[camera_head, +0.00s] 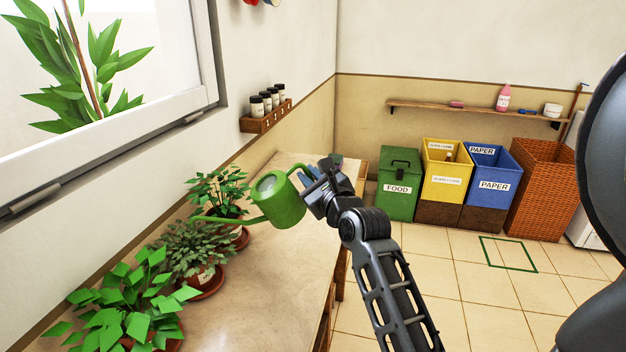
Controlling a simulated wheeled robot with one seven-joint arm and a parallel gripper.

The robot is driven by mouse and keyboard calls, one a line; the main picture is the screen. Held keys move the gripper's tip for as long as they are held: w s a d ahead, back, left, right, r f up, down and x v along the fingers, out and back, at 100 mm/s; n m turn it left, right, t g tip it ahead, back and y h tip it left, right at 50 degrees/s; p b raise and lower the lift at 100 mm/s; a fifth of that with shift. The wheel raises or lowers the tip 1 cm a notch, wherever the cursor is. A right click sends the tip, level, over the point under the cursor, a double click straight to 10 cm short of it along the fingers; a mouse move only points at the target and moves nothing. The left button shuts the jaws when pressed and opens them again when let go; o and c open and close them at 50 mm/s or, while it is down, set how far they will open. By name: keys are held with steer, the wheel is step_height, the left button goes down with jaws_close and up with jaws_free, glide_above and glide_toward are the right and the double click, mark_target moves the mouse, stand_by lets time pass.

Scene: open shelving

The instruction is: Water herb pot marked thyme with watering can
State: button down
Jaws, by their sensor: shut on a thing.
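My gripper (313,192) is shut on the green watering can (280,205), at its right side. The can is over the counter, and its long thin spout points left among the herb plants. Three potted herbs stand along the window wall: a far one (217,187), a middle one with greyish-green leaves (187,246) and a near one with broad bright leaves (137,310). The spout crosses between the far and middle plants. The middle pot (207,282) has a small pale label, too small to read. I cannot tell which pot is marked thyme. No water shows.
The wooden counter (262,290) is clear right of the pots. A rack of jars (268,118) hangs on the wall behind. Green, yellow and blue bins (494,190) and a wicker basket (541,190) stand along the back wall. The tiled floor is open at right.

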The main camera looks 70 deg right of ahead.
mark_target(304, 164)
steer(key=shift+w+a+r+n, duration=0.1)
steer(key=shift+r+n, duration=0.15)
steer(key=shift+r, duration=0.3)
steer(key=shift+w+a+r+n, duration=0.1)
steer(key=shift+r+n, duration=0.15)
steer(key=shift+r, duration=0.25)
steer(key=shift+w+a+r+n+p, duration=0.2)
steer(key=shift+r+n+p, duration=0.15)
steer(key=shift+r+p, duration=0.45)
steer(key=shift+w+a+r+n+p, duration=0.1)
steer(key=shift+a+r+n+p, duration=0.2)
steer(key=shift+r+p, duration=0.4)
steer(key=shift+d+f, duration=0.1)
steer(key=shift+f, duration=0.1)
stand_by(1.1)
steer(key=shift+s+d+f+m+b, duration=0.25)
steer(key=shift+f+m, duration=0.2)
steer(key=shift+f, duration=0.5)
steer(key=shift+s+d+f+m+b, duration=0.1)
steer(key=shift+f+m+b, duration=0.3)
steer(key=shift+f, duration=0.6)
steer(key=shift+s+d+f+m+b, duration=0.2)
steer(key=shift+f+m, duration=0.3)
steer(key=shift+f, duration=0.45)
step_height(304, 164, down, 7)
steer(key=m+b, duration=0.2)
steer(key=m, duration=0.3)
steer(key=shift+w+a+f, duration=0.2)
steer(key=shift+w+a, duration=0.1)
steer(key=shift+w, duration=0.1)
